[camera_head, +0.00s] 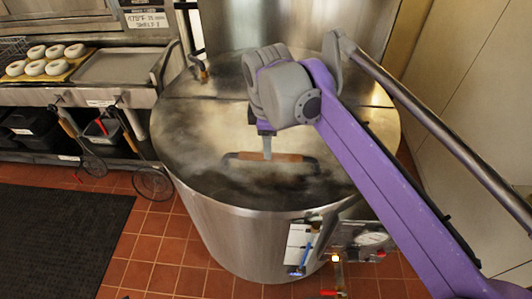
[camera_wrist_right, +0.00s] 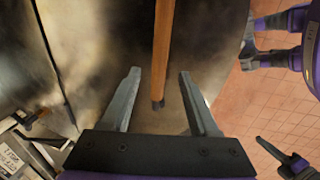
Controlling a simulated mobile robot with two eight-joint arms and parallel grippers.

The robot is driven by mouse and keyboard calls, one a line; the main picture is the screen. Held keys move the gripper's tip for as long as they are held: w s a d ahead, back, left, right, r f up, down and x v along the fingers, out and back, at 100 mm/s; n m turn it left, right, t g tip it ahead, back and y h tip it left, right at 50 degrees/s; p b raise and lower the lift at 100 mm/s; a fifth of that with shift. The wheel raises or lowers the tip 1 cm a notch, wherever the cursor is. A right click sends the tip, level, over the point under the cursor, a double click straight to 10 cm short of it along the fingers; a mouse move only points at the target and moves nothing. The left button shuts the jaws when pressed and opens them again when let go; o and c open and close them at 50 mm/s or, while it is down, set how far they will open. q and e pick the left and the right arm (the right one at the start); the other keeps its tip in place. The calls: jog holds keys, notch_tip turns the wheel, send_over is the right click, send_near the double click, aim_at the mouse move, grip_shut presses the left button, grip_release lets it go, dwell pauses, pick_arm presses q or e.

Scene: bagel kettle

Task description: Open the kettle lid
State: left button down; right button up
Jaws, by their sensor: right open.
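The kettle (camera_head: 245,235) is a large round steel vessel in the middle of the head view. Its steel lid (camera_head: 195,125) lies flat and shut on top. A wooden lid handle (camera_head: 293,157) with dark ends sits near the lid's front. My right gripper (camera_head: 267,148) reaches down over the handle, and its far finger is hidden. In the right wrist view, the handle (camera_wrist_right: 162,45) runs between the open fingers of the right gripper (camera_wrist_right: 160,74).
A gauge and control box (camera_head: 360,240) are on the kettle's front. At left are a tray of bagels (camera_head: 45,62), a steel counter (camera_head: 125,66) and hanging wire skimmers (camera_head: 152,183). A black mat (camera_head: 60,240) covers floor.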

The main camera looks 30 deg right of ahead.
jog(key=f, duration=0.4)
jog(key=w+f, duration=0.1)
jog(key=f, duration=0.1)
jog(key=shift+d, duration=0.35)
jog(key=shift+c, duration=0.3)
grip_shut()
dwell(0.8)
